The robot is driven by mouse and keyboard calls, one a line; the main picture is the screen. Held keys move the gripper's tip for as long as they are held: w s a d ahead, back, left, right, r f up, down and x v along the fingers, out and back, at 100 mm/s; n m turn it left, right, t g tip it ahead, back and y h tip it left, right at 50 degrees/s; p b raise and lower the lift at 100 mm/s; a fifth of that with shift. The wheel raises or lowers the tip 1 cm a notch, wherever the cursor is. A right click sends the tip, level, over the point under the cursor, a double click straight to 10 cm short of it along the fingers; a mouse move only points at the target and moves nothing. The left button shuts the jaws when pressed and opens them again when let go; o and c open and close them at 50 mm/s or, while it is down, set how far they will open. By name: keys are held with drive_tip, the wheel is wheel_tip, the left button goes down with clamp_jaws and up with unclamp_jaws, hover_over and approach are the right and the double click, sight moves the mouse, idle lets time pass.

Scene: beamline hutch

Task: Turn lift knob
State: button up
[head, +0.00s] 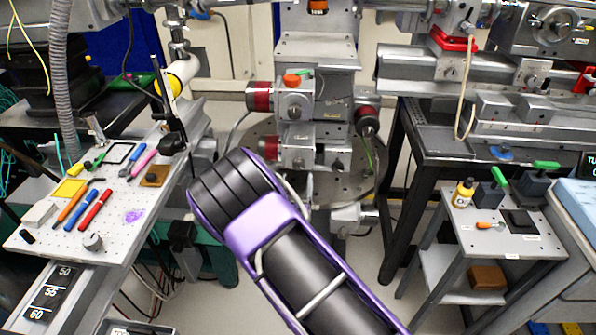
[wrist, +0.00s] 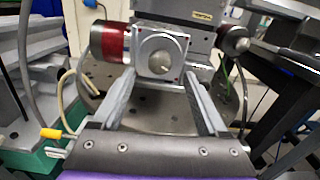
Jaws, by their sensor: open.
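My gripper (wrist: 157,78) is open and empty in the wrist view, its two fingers pointing forward. A round metal knob-like face (wrist: 160,62) in a square grey block shows ahead, between and slightly above the fingertips. I see no contact, but the exact gap is unclear. No label marks which one is the lift knob. The head view does not show my fingertips.
A red-banded cylinder (wrist: 108,42) is left of the block. Below lies a round perforated plate (wrist: 125,110). A pegboard table (head: 60,238) with tools is left; a small cart (head: 505,245) and a dark bench frame (head: 400,180) are right. Cables hang near the stage.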

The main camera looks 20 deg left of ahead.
sight(299, 167)
drive_tip(key=x, duration=0.5)
drive_tip(key=shift+w, duration=0.1)
clamp_jaws()
